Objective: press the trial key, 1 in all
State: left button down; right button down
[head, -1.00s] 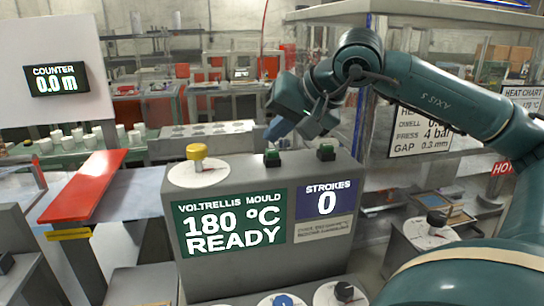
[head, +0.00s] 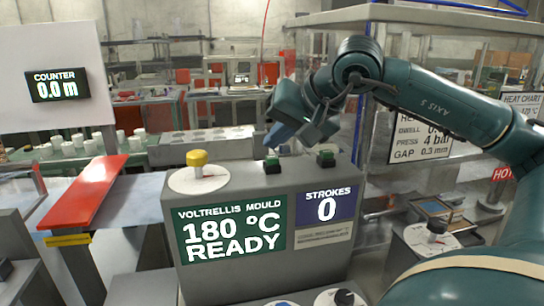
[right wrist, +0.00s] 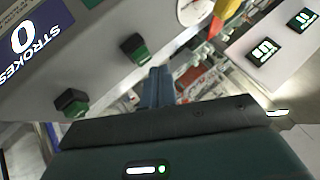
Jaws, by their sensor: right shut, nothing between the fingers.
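The grey mould console (head: 180,235) reads "180 °C READY" and "STROKES 0". Two green-and-black keys stand on its top, a left key (head: 272,164) and a right key (head: 326,158). No label tells which one is the trial key. In the right wrist view both keys show, one (right wrist: 135,48) close beside the fingers and the other (right wrist: 72,102) further left. My right gripper (head: 274,138) is shut and empty, above and behind the left key and apart from it. Its blue fingers (right wrist: 160,85) also show in the wrist view. My left gripper is not in view.
A yellow knob (head: 197,158) on a white dial stands at the console's left end. A red bar (head: 97,190) lies further left. A black-knobbed dial (head: 436,224) is at right. A glass-sided frame stands behind my right arm.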

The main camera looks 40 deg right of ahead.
jog(key=shift+f, duration=0.1)
dwell(0.8)
jog(key=shift+f+b, duration=0.35)
jog(key=shift+b, duration=0.05)
jog(key=shift+f, duration=0.1)
jog(key=shift+f+b, duration=0.25)
jog(key=shift+b, duration=0.1)
dwell(0.3)
jog(key=shift+f, duration=0.15)
dwell(0.4)
jog(key=shift+r+p, duration=0.75)
jog(key=shift+r, duration=0.2)
